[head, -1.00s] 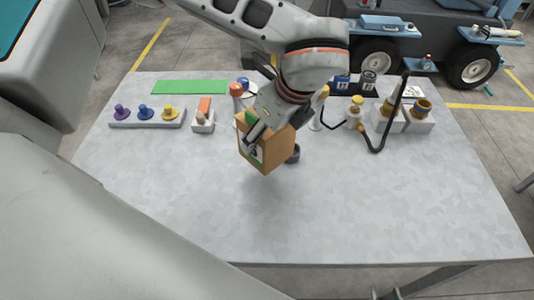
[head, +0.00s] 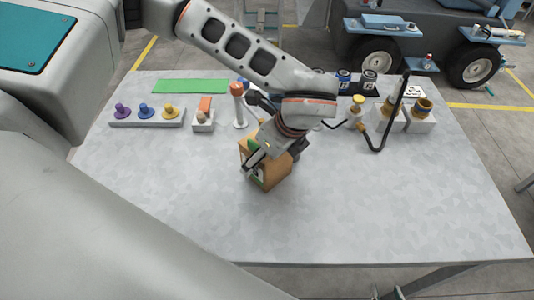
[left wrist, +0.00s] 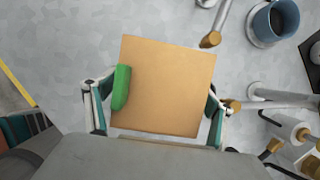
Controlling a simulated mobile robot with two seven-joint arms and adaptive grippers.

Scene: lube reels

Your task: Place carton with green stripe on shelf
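The carton with the green stripe (head: 280,172) is a tan box in the middle of the table, under the arm that comes in from the upper left. In the left wrist view its flat tan face (left wrist: 165,88) fills the middle, with a green piece (left wrist: 121,88) at its left edge. My left gripper (left wrist: 160,105) has a finger on each side of the carton and appears shut on it; in the head view the gripper (head: 256,166) partly covers it. The carton is at or just above the tabletop; I cannot tell if it touches. I cannot make out my right gripper.
On the grey table (head: 400,210) stand a tray with coloured knobs (head: 145,115), a green mat (head: 190,86), a white-based post (head: 239,105) and a black bent hose (head: 385,125). The front of the table is clear. A wheeled cart (head: 420,45) stands behind.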

